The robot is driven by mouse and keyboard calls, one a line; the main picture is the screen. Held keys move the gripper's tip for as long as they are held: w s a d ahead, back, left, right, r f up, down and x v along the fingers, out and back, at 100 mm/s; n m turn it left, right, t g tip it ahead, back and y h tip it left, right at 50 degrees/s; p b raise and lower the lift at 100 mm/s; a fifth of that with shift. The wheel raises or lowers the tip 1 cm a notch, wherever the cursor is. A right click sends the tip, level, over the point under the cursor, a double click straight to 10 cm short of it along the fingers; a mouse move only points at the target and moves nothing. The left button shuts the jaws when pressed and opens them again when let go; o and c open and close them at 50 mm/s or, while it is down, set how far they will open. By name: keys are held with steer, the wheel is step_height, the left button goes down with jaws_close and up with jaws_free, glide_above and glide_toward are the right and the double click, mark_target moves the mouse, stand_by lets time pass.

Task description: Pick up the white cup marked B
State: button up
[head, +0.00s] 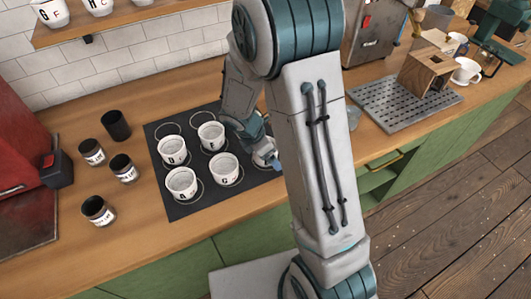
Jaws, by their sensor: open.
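Several white cups stand upright on a dark mat (181,212) with ringed places. They are a back cup (211,135), a left cup (173,151), a front-left cup (182,184) and a front-middle cup (224,169). Another white cup (263,151) at the mat's right side is partly hidden by my arm. The letters are too small to read surely, so I cannot tell which is B. My gripper (271,161) is open, low beside the right cup. My arm hides most of it, and I cannot tell whether it touches the cup.
Dark jars (92,152) and a black cup (116,125) stand left of the mat, near a red machine (25,150). A shelf (130,15) with marked cups is above. A metal drip tray (405,102) and wooden box (427,70) are at right.

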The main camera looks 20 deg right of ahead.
steer(key=c, duration=1.2)
steer(key=shift+r, duration=0.1)
